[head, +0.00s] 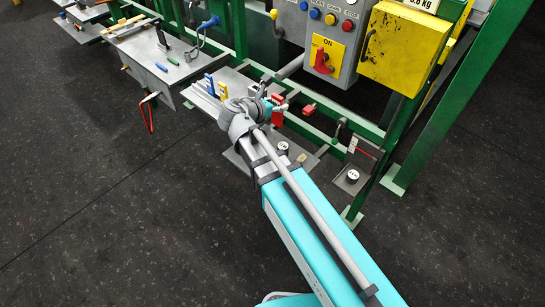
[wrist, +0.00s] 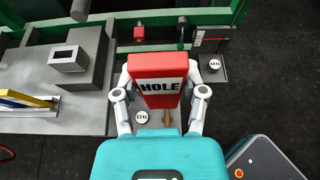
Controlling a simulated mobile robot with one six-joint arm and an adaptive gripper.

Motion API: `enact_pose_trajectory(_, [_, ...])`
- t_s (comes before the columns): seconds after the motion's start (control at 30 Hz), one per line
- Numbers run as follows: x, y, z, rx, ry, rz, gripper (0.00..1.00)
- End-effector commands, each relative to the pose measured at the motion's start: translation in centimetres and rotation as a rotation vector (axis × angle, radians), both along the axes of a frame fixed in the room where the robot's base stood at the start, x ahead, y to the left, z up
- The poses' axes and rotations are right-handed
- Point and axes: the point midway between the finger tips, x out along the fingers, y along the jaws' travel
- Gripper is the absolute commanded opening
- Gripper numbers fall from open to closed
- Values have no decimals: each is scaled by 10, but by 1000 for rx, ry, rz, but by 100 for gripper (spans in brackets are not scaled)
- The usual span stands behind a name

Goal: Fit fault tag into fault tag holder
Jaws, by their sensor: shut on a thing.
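My gripper (wrist: 161,92) is shut on a red fault tag with a white label reading HOLE (wrist: 158,70), one finger on each side. The tag is held above the grey bench, apart from its surface as far as I can tell. A grey block with a rectangular opening (wrist: 68,58), which looks like the fault tag holder, stands to the left of the tag in the wrist view. The opening looks empty. In the head view my gripper (head: 268,107) is over the bench, largely hidden by my wrist; a red part shows beside it.
Blue and yellow upright pieces (head: 216,87) stand left of my gripper. A smaller red piece (wrist: 139,32) is beyond the tag. Round white-topped knobs (wrist: 215,64) sit on the plates. Green frame posts (head: 408,135) and a control panel (head: 325,35) rise behind. Dark floor lies open in front.

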Motion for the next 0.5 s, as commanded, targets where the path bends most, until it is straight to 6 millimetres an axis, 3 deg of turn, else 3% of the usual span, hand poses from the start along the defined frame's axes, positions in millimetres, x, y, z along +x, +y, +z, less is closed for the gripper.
enact_pose_trajectory(0.27, [7, -1, -13, 0, 0, -4, 15])
enact_pose_trajectory(0.5, [24, 1, -44, 0, 0, -5, 15])
